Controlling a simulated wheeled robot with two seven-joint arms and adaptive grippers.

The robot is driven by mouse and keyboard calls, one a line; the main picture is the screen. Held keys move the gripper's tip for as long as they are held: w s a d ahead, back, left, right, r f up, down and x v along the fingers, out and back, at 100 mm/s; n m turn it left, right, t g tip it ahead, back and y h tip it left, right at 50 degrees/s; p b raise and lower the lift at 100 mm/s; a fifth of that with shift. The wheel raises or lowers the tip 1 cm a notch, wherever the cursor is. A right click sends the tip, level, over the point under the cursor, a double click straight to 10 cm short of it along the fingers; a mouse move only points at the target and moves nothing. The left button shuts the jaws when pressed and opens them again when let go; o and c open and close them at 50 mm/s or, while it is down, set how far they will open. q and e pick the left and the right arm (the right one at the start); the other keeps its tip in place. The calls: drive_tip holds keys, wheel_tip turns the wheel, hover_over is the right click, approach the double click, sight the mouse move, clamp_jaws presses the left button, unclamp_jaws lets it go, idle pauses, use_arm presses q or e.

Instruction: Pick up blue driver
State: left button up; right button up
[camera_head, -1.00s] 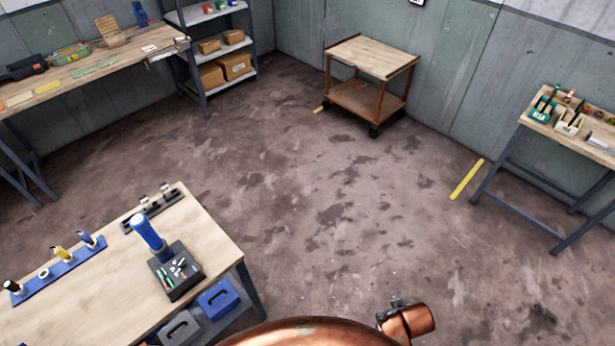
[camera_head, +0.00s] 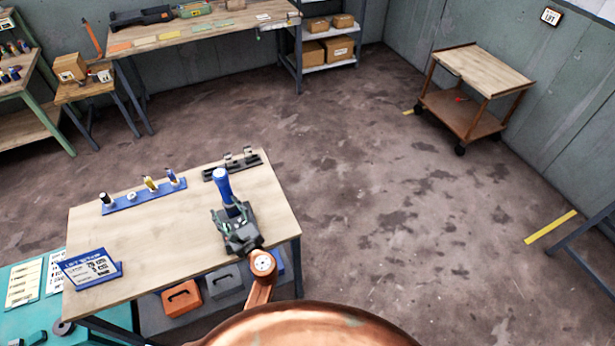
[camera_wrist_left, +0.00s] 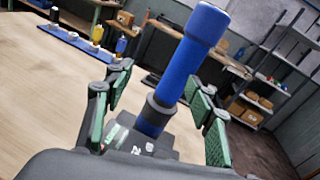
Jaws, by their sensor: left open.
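The blue driver (camera_head: 223,186) is a thick blue cylinder standing upright in a black holder (camera_head: 243,238) near the right end of the wooden bench. In the left wrist view the driver (camera_wrist_left: 187,60) rises between the fingers, with a dark grey collar low on it. My left gripper (camera_head: 230,211) is open, its green-padded fingers on either side of the driver's lower part. The left wrist view shows a gap between the finger pads (camera_wrist_left: 163,92) and the driver. The holder's top is partly hidden by the gripper. My right gripper is out of view.
A blue rack (camera_head: 145,195) with several small items stands left of the driver. A black rack (camera_head: 232,166) lies behind it. A blue-and-white sign (camera_head: 90,268) stands at the bench's front left. The bench middle (camera_head: 160,235) is clear.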

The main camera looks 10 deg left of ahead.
sight(228, 194)
use_arm(q)
drive_tip(key=shift+w+d+r+m+t, duration=0.25)
drive_tip(key=shift+w+d+m+t, duration=0.25)
drive_tip(key=shift+w+d+m, duration=0.55)
drive_tip(key=shift+w, duration=0.3)
drive_tip(key=x, duration=0.2)
drive_tip(key=b+x, duration=0.1)
drive_tip(key=x, duration=0.1)
drive_tip(key=b+x, duration=0.1)
drive_tip(key=x, duration=0.1)
drive_tip(key=shift+a+f, duration=0.1)
drive_tip(key=shift+f, duration=0.25)
drive_tip(key=shift+w+a, duration=0.3)
drive_tip(key=shift+w, duration=0.05)
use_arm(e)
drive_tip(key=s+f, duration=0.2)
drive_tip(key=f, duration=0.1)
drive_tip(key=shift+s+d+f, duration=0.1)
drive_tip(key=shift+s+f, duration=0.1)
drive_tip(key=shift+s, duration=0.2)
use_arm(q)
clamp_jaws()
drive_tip(key=shift+r, duration=0.2)
